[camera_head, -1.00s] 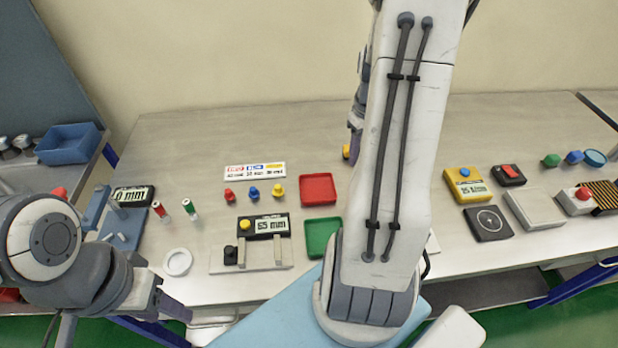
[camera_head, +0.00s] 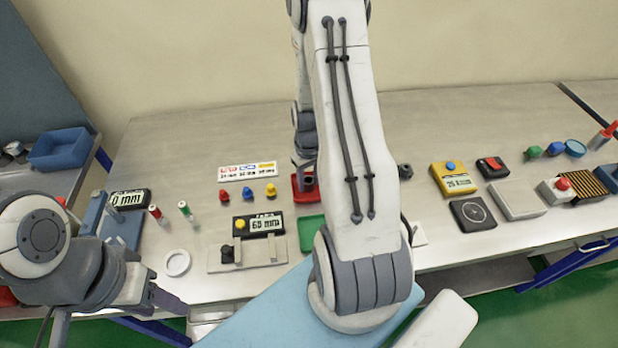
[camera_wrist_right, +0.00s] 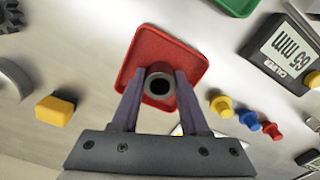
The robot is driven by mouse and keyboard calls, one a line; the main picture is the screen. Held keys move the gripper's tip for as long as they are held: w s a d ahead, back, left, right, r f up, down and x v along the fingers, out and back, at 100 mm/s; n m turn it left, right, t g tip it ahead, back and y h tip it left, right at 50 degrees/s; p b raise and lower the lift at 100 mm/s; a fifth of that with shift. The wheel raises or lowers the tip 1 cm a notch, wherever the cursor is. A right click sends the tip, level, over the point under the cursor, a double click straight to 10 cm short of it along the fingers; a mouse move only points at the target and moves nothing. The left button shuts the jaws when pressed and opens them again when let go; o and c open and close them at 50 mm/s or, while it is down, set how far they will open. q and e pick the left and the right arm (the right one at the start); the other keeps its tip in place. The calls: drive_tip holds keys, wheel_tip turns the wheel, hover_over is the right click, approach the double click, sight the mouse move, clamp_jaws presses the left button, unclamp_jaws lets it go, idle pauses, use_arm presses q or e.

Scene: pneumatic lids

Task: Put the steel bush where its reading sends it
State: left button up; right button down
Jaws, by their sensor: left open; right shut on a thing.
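The steel bush (camera_wrist_right: 160,86) is a grey ring with a dark bore, seen between the fingers in the right wrist view. My right gripper (camera_wrist_right: 158,92) is shut on it, over the red tray (camera_wrist_right: 190,61); I cannot tell whether the bush touches the tray floor. In the head view my right gripper (camera_head: 304,168) is at the red tray (camera_head: 312,200), partly hidden by my arm. The gauge (camera_head: 258,224) seems to read 65 mm. A card (camera_head: 247,171) has red, blue and yellow headings. My left gripper (camera_head: 118,318) is open and empty at the lower left.
A green tray (camera_head: 310,226) lies in front of the red one. Red, blue and yellow pegs (camera_head: 248,191) stand left of the trays. A yellow block (camera_wrist_right: 55,110) is near the red tray. A yellow device (camera_head: 455,180) and other boxes stand on the right.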

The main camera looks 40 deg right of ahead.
drive_tip(key=shift+f, duration=0.2)
drive_tip(key=shift+c, duration=2.1)
unclamp_jaws()
drive_tip(key=shift+r, duration=0.15)
drive_tip(key=shift+r, duration=0.6)
wheel_tip(320, 180, up, 11)
drive_tip(key=b, duration=0.2)
